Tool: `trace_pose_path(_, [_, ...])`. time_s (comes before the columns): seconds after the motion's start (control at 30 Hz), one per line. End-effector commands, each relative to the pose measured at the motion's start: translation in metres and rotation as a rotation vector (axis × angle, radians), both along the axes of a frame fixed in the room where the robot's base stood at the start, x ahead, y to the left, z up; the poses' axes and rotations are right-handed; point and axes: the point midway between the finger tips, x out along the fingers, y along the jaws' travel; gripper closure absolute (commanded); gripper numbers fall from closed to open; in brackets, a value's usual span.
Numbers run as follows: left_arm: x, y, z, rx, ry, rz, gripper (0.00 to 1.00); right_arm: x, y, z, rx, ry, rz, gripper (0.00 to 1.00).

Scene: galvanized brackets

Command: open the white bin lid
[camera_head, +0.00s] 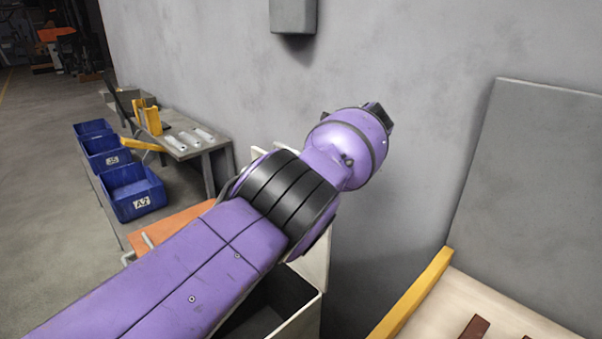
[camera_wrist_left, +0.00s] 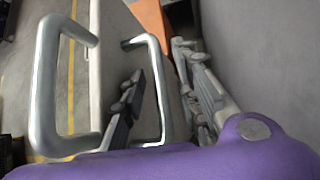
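The white bin (camera_head: 303,318) stands below my left arm in the head view, with its dark inside partly visible. Its white lid (camera_head: 319,262) stands raised, roughly upright, behind my arm, which hides much of it. In the left wrist view, my left gripper (camera_wrist_left: 160,62) has its two fingers spread apart. A grey metal handle loop (camera_wrist_left: 163,88) shows between and beside the fingers; whether they touch it I cannot tell. A second, larger metal loop (camera_wrist_left: 42,95) is at the left. My wrist hides the fingers in the head view. My right gripper is not in view.
A grey wall (camera_head: 430,60) is close behind my wrist. A pale surface with a yellow edge (camera_head: 412,295) and a grey panel (camera_head: 530,190) are at right. Blue bins (camera_head: 140,200) and a grey table (camera_head: 205,145) are at left. Open floor lies farther left.

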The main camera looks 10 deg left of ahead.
Motion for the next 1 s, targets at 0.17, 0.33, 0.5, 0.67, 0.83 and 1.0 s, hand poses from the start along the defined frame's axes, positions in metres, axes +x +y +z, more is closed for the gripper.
trace_pose_path(0.17, [-0.004,-0.012,0.012,-0.001,-0.004,-0.002,0.71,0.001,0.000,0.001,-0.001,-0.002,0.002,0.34])
trace_pose_path(0.33, [-0.016,-0.034,0.036,-0.001,-0.005,-0.004,0.71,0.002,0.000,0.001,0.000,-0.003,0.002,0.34])
trace_pose_path(0.5, [-0.028,-0.057,0.061,-0.001,-0.002,-0.002,0.71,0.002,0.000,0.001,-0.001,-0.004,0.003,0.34])
trace_pose_path(0.67, [-0.035,-0.070,0.075,-0.001,0.000,-0.001,0.71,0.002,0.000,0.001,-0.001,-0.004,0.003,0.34])
trace_pose_path(0.83, [-0.039,-0.075,0.081,0.000,0.001,0.001,0.71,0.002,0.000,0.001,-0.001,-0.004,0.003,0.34])
trace_pose_path(1.0, [-0.039,-0.076,0.081,0.000,0.001,0.001,0.71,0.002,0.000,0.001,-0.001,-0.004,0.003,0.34])
